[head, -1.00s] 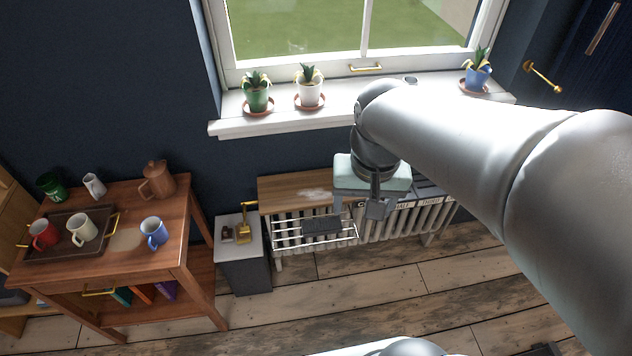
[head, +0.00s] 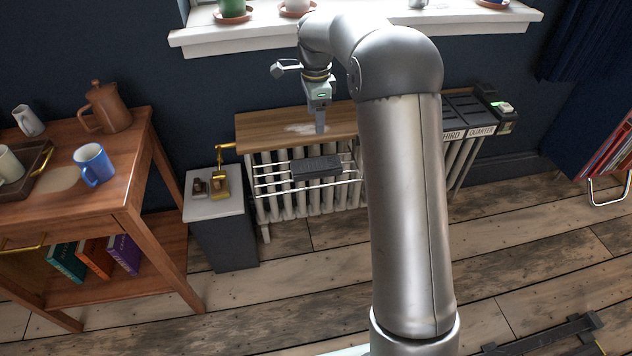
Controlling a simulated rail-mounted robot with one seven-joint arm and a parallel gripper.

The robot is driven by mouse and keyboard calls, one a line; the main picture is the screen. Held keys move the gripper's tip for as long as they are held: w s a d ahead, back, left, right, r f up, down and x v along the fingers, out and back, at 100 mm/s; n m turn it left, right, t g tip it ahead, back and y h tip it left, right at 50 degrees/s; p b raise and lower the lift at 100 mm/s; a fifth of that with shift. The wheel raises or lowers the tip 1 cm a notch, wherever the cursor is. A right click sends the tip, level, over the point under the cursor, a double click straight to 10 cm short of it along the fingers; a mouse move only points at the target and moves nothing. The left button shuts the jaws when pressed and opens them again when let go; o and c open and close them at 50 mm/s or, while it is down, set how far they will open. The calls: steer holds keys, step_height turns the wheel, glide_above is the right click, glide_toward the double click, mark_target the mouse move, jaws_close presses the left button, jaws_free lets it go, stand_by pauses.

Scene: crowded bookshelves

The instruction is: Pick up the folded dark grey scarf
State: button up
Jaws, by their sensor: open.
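The folded dark grey scarf (head: 316,168) lies on the thin metal bars of a rack (head: 272,182) hung on the front of the radiator. My gripper (head: 320,128) points down above and behind the scarf, over the wooden shelf board (head: 262,131) on top of the radiator. It is open and holds nothing. Its fingers are seen nearly edge-on, so the gap between them does not show. It appears apart from the scarf, and the scarf is in full view.
The white window sill (head: 215,33) juts out above the radiator. A small grey cabinet (head: 222,240) with brass items stands left of the rack. A wooden table (head: 110,185) with mugs is further left. Dark trays (head: 470,110) sit at the radiator's right end.

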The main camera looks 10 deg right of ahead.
steer(key=f, duration=0.2)
steer(key=b, duration=0.3)
glide_above(316, 164)
step_height(316, 164, down, 11)
steer(key=shift+w+r, duration=0.1)
steer(key=shift+f+b, duration=1)
steer(key=shift+f, duration=1.8)
steer(key=c, duration=0.8)
steer(key=shift+c, duration=0.2)
